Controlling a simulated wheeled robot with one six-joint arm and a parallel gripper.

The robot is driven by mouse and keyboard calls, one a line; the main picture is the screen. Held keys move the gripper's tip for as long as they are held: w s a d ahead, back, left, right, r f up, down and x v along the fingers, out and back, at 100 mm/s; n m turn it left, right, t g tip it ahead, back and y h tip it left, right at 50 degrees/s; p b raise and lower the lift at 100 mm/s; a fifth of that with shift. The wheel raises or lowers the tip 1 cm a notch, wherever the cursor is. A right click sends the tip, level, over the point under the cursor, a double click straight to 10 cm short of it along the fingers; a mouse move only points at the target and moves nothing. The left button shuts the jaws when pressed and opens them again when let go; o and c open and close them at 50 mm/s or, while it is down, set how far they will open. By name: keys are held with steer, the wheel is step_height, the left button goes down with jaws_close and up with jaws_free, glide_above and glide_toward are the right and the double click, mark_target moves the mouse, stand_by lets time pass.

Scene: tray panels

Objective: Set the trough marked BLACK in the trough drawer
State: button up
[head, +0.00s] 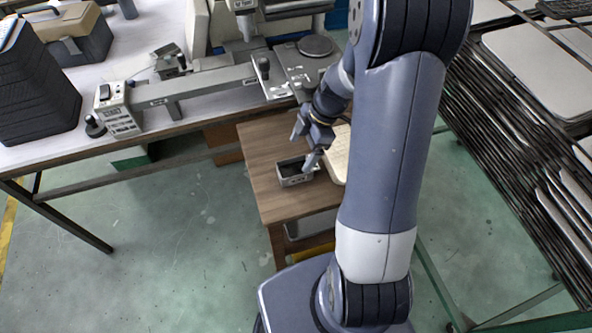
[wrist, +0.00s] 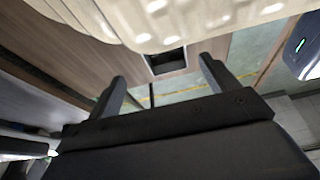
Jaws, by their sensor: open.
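A small grey trough (head: 284,181) with a dark inside stands upright on the small wooden table (head: 262,160). Its marking is too small to read. My gripper (head: 306,146) is open and empty, just above and beside the trough in the head view. In the wrist view the dark trough (wrist: 167,62) shows beyond and between the spread fingers of my gripper (wrist: 162,70), apart from them. I cannot pick out a trough drawer for certain.
A cream ridged object (head: 338,158) lies on the table right of the trough, close to my gripper. A long bench (head: 60,140) with a grey measuring device (head: 190,88) stands behind. Stacked tray racks (head: 520,130) are at the right. Green floor (head: 170,240) at left is clear.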

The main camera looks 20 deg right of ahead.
mark_target(291, 175)
steer(key=x, duration=0.2)
steer(key=p+x, duration=0.1)
steer(key=x, duration=0.1)
steer(key=shift+s+d+f, duration=0.15)
steer(key=shift+s+d, duration=0.1)
steer(key=shift+s, duration=0.15)
steer(key=shift+a+f, duration=0.2)
steer(key=shift+f, duration=0.35)
steer(key=shift+c, duration=0.3)
steer(key=shift+r, duration=0.1)
steer(key=c, duration=1.3)
